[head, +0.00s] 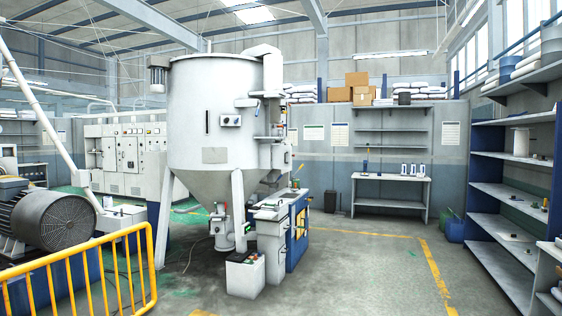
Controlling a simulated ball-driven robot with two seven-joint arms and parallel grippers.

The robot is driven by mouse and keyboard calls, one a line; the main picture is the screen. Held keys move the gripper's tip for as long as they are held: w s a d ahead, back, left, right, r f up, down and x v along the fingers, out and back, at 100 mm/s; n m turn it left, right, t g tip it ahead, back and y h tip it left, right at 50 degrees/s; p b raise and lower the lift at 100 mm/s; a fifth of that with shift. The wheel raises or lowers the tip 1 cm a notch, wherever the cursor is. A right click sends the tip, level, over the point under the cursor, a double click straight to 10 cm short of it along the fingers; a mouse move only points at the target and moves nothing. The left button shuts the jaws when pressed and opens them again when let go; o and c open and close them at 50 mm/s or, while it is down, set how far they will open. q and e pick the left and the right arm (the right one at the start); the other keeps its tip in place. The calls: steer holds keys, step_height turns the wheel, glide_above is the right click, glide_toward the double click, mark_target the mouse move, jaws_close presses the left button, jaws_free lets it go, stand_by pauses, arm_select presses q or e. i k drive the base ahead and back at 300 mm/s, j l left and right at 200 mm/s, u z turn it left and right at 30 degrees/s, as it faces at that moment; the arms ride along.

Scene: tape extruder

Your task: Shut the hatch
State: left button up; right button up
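A large white hopper machine (215,110) stands on legs left of centre, with a cone-shaped bottom. Its curved wall carries a small rectangular plate (215,155), a narrow dark slot and a small gauge box (231,121). I cannot make out a hatch for certain, open or shut. A low cabinet (271,240) with blue and yellow side panels stands at the hopper's front right. Neither of my grippers is in view.
A yellow railing (88,275) and a large motor with a round grille (66,221) stand at the front left. Shelves (505,192) line the right side. A white table (390,178) stands at the back. The floor (370,270) right of the machine is clear.

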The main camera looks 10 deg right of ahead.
mark_target(282, 153)
steer(key=u, duration=0.1)
steer(key=i, duration=5.1)
steer(key=i+z, duration=0.1)
steer(key=i, duration=0.4)
steer(key=i+j+z, duration=0.15)
steer(key=i, duration=0.35)
steer(key=i+j+z, duration=0.1)
steer(key=i, duration=0.4)
steer(key=i+j+z, duration=0.1)
steer(key=i, duration=0.4)
steer(key=j, duration=0.1)
